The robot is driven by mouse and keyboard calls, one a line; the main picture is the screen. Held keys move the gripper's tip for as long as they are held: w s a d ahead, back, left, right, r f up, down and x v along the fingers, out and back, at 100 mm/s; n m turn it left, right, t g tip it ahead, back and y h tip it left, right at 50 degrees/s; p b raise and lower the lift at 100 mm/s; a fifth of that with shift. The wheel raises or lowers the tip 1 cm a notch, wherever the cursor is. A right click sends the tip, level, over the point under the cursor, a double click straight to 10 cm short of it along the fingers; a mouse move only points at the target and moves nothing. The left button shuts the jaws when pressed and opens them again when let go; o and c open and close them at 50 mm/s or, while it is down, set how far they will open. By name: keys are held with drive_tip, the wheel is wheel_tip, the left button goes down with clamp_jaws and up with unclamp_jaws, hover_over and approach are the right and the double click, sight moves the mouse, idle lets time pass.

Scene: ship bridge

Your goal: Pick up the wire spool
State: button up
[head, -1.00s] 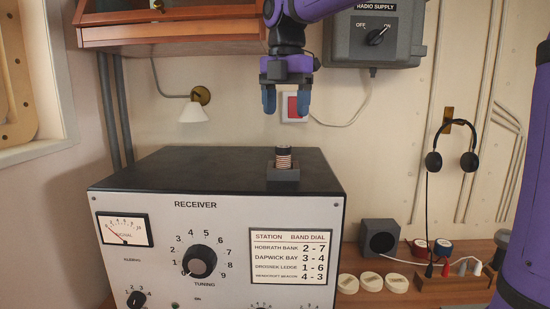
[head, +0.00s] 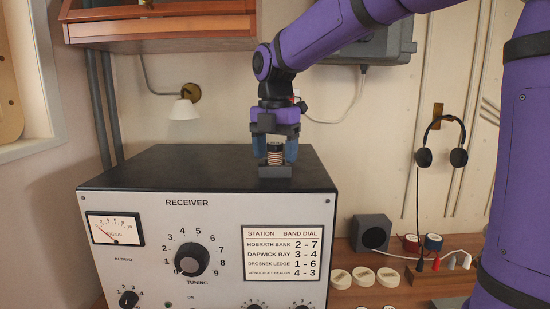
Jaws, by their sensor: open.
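The wire spool (head: 274,157) is a small dark-topped cylinder wound with copper-coloured wire. It stands upright in a dark square block (head: 276,172) on top of the receiver. My gripper (head: 275,152) points down over the spool, with one blue finger to its left and one to its right. The fingers are open around the spool, and a gap shows beside it. Whether either finger touches it is hard to tell.
The receiver (head: 130,178) has a flat black top, mostly clear. A wooden shelf (head: 160,30) hangs above left, near a wall lamp (head: 184,108). Headphones (head: 441,140) hang at right. A grey speaker box (head: 371,232) and white discs (head: 364,276) sit on the wooden desk.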

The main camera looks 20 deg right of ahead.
sight(277, 144)
drive_tip(key=shift+f, duration=0.15)
drive_tip(key=c, duration=1)
drive_tip(key=shift+c, duration=0.2)
drive_tip(key=shift+r, duration=0.65)
drive_tip(key=shift+s+d+r, duration=0.1)
drive_tip(key=shift+s+r, duration=0.05)
drive_tip(key=shift+r, duration=0.45)
drive_tip(key=shift+s+r, duration=0.15)
drive_tip(key=shift+r, duration=0.45)
drive_tip(key=s+d+r, duration=0.1)
drive_tip(key=s+d, duration=0.3)
drive_tip(key=s, duration=1.1)
drive_tip(key=shift+r, duration=0.2)
